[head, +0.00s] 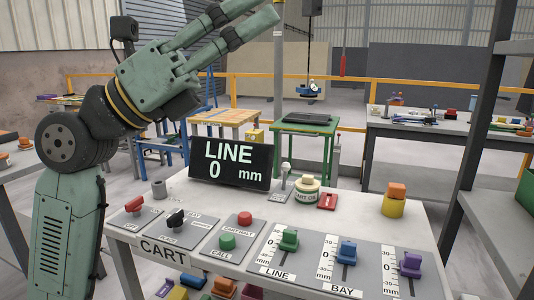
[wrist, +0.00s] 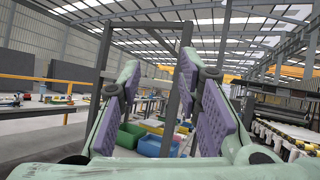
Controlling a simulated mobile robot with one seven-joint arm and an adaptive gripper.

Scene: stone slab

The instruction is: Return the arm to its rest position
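My arm rises at the left of the head view, bent at a dark elbow joint. My gripper (head: 262,28) is raised above the control table, its fingers pointing up and right. In the wrist view my gripper (wrist: 160,90) shows two fingers with purple pads standing well apart. Nothing is between the pads, so it is open and empty. It touches nothing that I can see.
Below is a control table (head: 190,190) with a LINE display (head: 231,164) reading 0 mm. It carries a red button (head: 244,218), a green button (head: 227,241) and green (head: 289,239), blue (head: 347,251) and purple (head: 410,264) sliders. A dark shelf post (head: 480,110) stands right.

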